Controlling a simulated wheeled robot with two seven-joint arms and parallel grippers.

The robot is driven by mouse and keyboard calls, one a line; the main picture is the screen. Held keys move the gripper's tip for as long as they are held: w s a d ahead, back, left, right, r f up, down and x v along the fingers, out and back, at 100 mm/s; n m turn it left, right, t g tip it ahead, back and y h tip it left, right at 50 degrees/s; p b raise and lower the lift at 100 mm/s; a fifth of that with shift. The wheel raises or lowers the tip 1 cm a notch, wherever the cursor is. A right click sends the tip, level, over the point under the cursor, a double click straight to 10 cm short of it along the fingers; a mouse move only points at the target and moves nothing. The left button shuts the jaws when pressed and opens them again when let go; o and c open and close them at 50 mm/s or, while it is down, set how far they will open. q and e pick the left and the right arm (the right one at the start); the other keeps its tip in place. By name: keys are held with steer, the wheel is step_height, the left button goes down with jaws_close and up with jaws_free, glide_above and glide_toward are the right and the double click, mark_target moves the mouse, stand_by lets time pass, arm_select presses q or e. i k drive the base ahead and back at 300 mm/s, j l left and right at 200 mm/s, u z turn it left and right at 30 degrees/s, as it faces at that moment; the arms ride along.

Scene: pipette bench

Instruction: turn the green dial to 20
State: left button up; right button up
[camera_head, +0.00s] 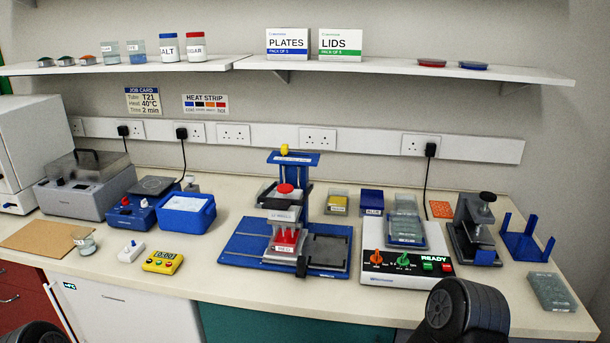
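The green dial (403,260) is on the sloped front panel of a white instrument (380,279) at the right of the bench. Small scale marks surround it, too small to read, so I cannot tell its setting. An orange dial (376,258) sits to its left. To its right are a display reading READY (434,258) and small green and red buttons. A dark part of my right arm shows at the bottom right, in front of the instrument and apart from the dial. A bit of my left arm shows at the bottom left. Neither gripper's fingers are in view.
A blue press station (245,246) stands left of the instrument. A black-topped clamp device (474,235) and blue rack (522,241) stand to the right. Clear plates (404,228) sit on the instrument's back. The bench front by the dials is clear.

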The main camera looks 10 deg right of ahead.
mark_target(403, 261)
steer(key=z, duration=1.3)
steer(key=i+l, duration=0.1)
steer(key=l, duration=0.35)
steer(key=i+l, duration=0.1)
steer(key=l, duration=0.4)
